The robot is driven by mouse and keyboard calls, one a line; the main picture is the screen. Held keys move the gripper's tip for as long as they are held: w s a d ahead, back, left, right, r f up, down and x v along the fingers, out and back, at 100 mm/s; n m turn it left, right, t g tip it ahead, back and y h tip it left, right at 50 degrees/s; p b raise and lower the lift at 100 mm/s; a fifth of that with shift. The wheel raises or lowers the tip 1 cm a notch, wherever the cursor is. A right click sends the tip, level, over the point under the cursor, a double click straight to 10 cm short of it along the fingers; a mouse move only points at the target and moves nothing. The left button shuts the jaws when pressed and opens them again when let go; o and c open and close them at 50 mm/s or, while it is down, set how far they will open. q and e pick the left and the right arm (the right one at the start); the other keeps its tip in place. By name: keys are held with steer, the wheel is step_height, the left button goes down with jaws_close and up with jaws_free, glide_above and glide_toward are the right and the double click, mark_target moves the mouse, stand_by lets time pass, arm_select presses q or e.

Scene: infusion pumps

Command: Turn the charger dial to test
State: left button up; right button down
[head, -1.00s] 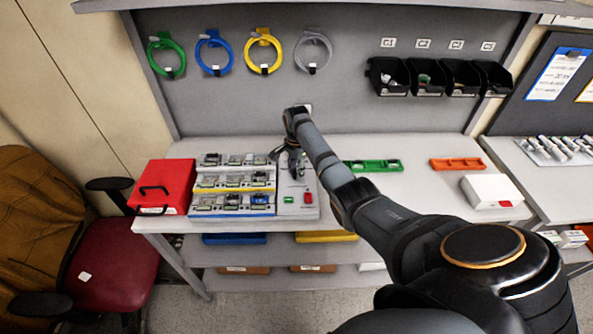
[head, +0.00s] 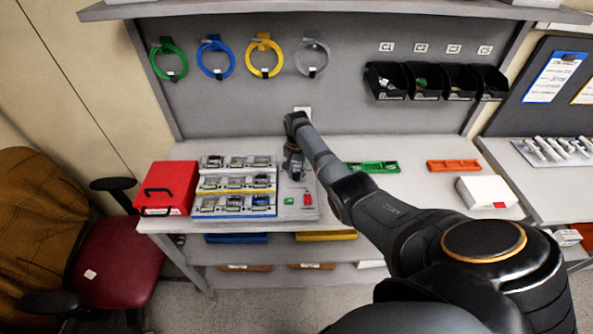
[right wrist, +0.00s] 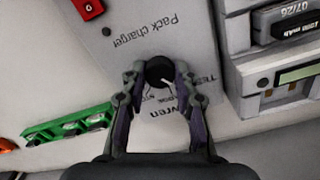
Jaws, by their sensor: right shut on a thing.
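The pack charger (head: 300,212) is a light grey panel on the bench, right of the racks of packs. It also shows in the right wrist view (right wrist: 140,42) with "Pack charger" printed upside down. Its black dial (right wrist: 159,71) has a white pointer line, which points to the lower right, on the side where a partly hidden "TEST" is printed. My right gripper (right wrist: 160,84) has its fingers on both sides of the dial and is shut on it. In the head view my right gripper (head: 294,172) stands over the charger and hides the dial. My left gripper is out of view.
A red case (head: 167,190) and tiered pack racks (head: 236,190) stand left of the charger. A green tray (head: 372,167), an orange tray (head: 454,165) and a white box (head: 487,191) lie to the right. Black bins (head: 427,82) hang behind.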

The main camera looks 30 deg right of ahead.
mark_target(297, 174)
steer(key=shift+r+n+p, duration=0.15)
steer(key=shift+n+p, duration=0.15)
steer(key=shift+n, duration=0.9)
steer(key=shift+w, duration=0.1)
steer(key=c, duration=1)
jaws_free()
step_height(297, 174, up, 12)
steer(key=shift+f, duration=0.1)
